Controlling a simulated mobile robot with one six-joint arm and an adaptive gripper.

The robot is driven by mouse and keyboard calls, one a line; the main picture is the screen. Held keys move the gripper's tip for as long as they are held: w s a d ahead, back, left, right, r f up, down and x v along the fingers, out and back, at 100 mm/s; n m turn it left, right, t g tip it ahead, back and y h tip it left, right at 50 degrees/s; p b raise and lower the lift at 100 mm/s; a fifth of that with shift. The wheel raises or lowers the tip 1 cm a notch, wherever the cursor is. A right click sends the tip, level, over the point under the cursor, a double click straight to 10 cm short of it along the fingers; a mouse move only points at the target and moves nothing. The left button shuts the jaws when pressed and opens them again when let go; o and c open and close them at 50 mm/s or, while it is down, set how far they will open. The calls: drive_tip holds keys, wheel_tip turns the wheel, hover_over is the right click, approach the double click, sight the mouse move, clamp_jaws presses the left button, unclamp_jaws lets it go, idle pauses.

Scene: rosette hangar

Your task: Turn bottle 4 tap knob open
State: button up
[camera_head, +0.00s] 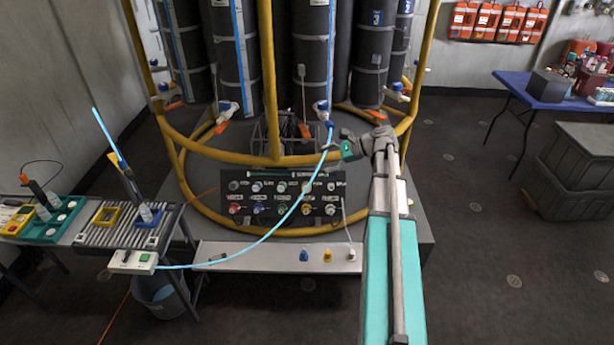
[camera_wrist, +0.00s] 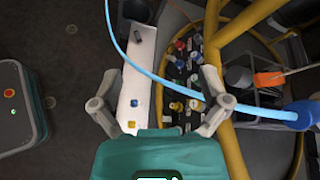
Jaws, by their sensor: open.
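Several dark grey bottles hang in a yellow frame in the head view. A "3" is readable on one bottle (camera_head: 376,50) at the right; I cannot tell which is bottle 4. Taps with blue and white parts sit at the bottle bottoms, including a left-centre tap (camera_head: 232,107) and a centre tap (camera_head: 321,107). My gripper (camera_head: 330,143) is below and slightly right of the centre tap, apart from it. In the wrist view my gripper (camera_wrist: 160,75) is open and empty. A blue fitting (camera_wrist: 301,116) at the tube's end lies right of the fingers.
A light blue tube (camera_head: 270,235) runs from the centre tap down to a white box (camera_head: 133,261), and crosses the right finger in the wrist view. The yellow rail (camera_head: 290,160) and a knob panel (camera_head: 283,197) are close to my gripper.

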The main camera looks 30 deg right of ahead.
drive_tip(key=s+a+f+n+g+h, duration=0.1)
drive_tip(key=a+f+n+g, duration=0.1)
drive_tip(key=a, duration=0.5)
drive_tip(key=shift+s+a+f+n+h+p, duration=0.3)
drive_tip(key=shift+s+a+n+p, duration=0.1)
drive_tip(key=shift+n, duration=0.5)
drive_tip(key=s+a+f+n+g+h, duration=0.2)
drive_tip(key=s+a+f+n+h, duration=0.1)
drive_tip(key=s+a+n, duration=0.3)
drive_tip(key=s+a+f+n+g+h, duration=0.2)
drive_tip(key=s+a+f+n+h, duration=0.2)
drive_tip(key=a+n, duration=0.5)
drive_tip(key=shift+s+a+n+g+h, duration=0.4)
drive_tip(key=shift+s+a+h, duration=0.75)
drive_tip(key=shift+s, duration=0.45)
drive_tip(key=c, duration=0.5)
drive_tip(key=shift+a, duration=0.15)
drive_tip(key=shift+c, duration=0.2)
